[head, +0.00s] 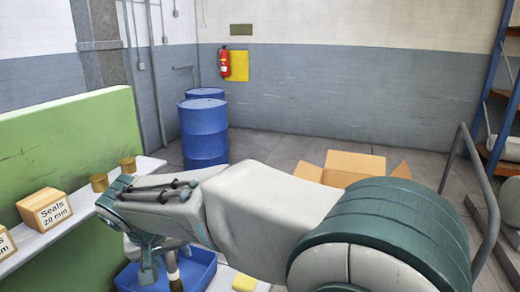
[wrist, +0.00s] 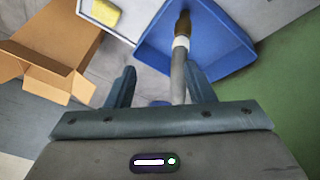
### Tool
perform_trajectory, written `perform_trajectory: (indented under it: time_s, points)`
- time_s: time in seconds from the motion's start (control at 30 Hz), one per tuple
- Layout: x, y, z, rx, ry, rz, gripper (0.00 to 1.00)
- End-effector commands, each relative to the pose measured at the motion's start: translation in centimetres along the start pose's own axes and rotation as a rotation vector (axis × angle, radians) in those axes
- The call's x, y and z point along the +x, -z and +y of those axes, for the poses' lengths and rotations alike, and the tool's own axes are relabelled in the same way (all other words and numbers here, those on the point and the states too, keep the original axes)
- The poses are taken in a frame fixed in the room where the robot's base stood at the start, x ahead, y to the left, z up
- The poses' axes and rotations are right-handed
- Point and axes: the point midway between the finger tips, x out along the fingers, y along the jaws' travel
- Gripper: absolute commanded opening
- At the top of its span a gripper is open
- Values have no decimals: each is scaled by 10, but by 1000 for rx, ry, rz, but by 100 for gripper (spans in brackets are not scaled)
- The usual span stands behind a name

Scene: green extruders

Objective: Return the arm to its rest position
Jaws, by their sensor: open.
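My arm reaches across the head view from the lower right to the left, with my gripper (head: 160,270) pointing down over a blue tray (head: 204,268). In the wrist view my gripper (wrist: 160,90) is open, its two fingers apart. A slim tool with a grey shaft, a white band and a brown end (wrist: 181,45) shows between the fingers, nearer the right one, with its brown end over the blue tray (wrist: 228,62). I cannot tell whether it touches a finger or the tray. In the head view my arm hides part of the tray.
A shelf (head: 50,238) on the left holds boxes marked Seals (head: 45,208) and small brass-coloured cylinders (head: 99,182) close to my wrist. A yellow block (head: 244,283) lies beside the tray. An open cardboard box (head: 352,163), blue drums (head: 205,135) and a rack (head: 505,110) stand beyond.

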Motion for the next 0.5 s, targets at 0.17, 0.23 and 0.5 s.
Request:
perform_trajectory:
  time_s: [0.17, 0.23, 0.5]
  points:
    - [0, -32, 115, 92, -15, -57, 48]
    - [-1, -52, 152, 129, -13, -77, 48]
    - [-3, -154, 254, 282, 17, -118, 48]
